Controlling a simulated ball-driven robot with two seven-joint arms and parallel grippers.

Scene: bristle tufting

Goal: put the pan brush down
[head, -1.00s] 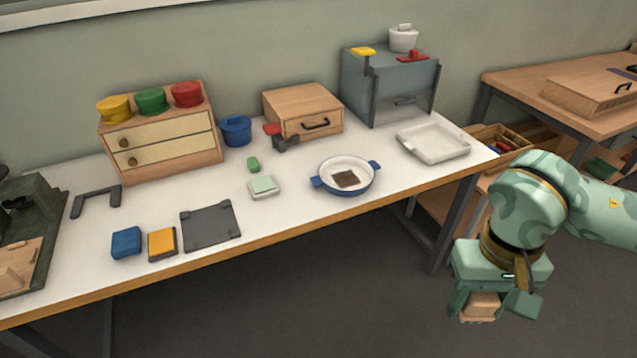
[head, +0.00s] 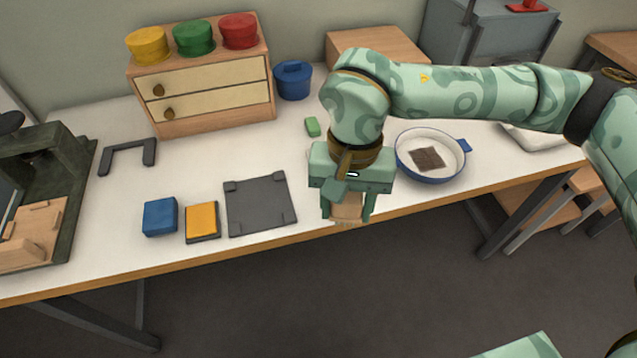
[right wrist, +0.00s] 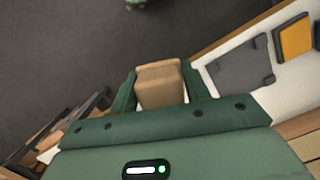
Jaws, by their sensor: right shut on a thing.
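The pan brush (head: 347,208) is a pale wooden block with short bristles showing underneath. My right gripper (head: 343,214) is shut on it, with a finger on each side. The brush is held above the table's front edge, right of the dark grey plate (head: 261,206) with raised corners. In the right wrist view the brush block (right wrist: 160,84) sits between the fingers, and the grey plate (right wrist: 240,66) lies to its right. The blue-rimmed white pan (head: 433,178) with a brown patch (head: 428,159) stands right of the gripper. My left gripper is out of view.
A blue block (head: 160,217) and an orange-topped block (head: 202,222) lie left of the plate. A grey handle-shaped bracket (head: 127,154), a small green block (head: 312,127) and a blue pot (head: 293,81) stand farther back. White table (head: 215,157) behind the plate is clear.

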